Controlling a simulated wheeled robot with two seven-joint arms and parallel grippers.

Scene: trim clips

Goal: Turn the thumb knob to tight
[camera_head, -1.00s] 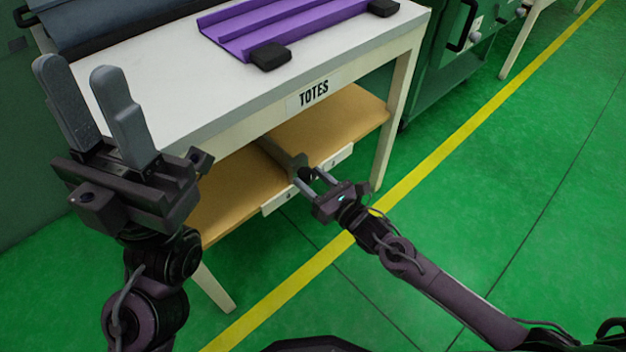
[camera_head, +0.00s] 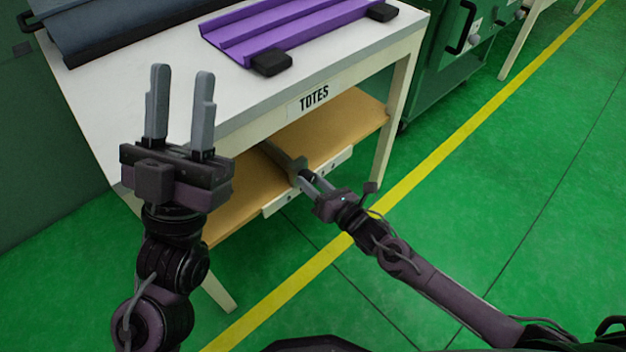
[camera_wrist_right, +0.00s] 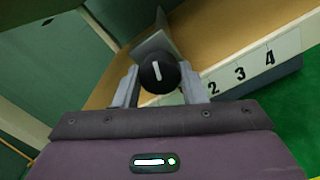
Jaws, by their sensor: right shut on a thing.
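The thumb knob (camera_wrist_right: 158,74) is a round black knob with a white mark on its face, seen in the right wrist view between my right fingers. It also shows small and dark in the head view (camera_head: 308,175), at the front of the shelf below the table top. My right gripper (camera_head: 312,181) is shut on the knob, with a finger on each side. The white mark stands nearly upright, slightly tilted, in the wrist view. My left gripper (camera_head: 180,108) is open and empty, fingers pointing up in front of the table's left side.
The white table (camera_head: 150,88) carries a purple channelled piece (camera_head: 285,28) with black end blocks and a dark grey piece (camera_head: 120,22). A grey divider (camera_wrist_right: 153,42) stands on the wooden shelf (camera_head: 345,118). The shelf's white strip (camera_wrist_right: 285,45) bears numbers.

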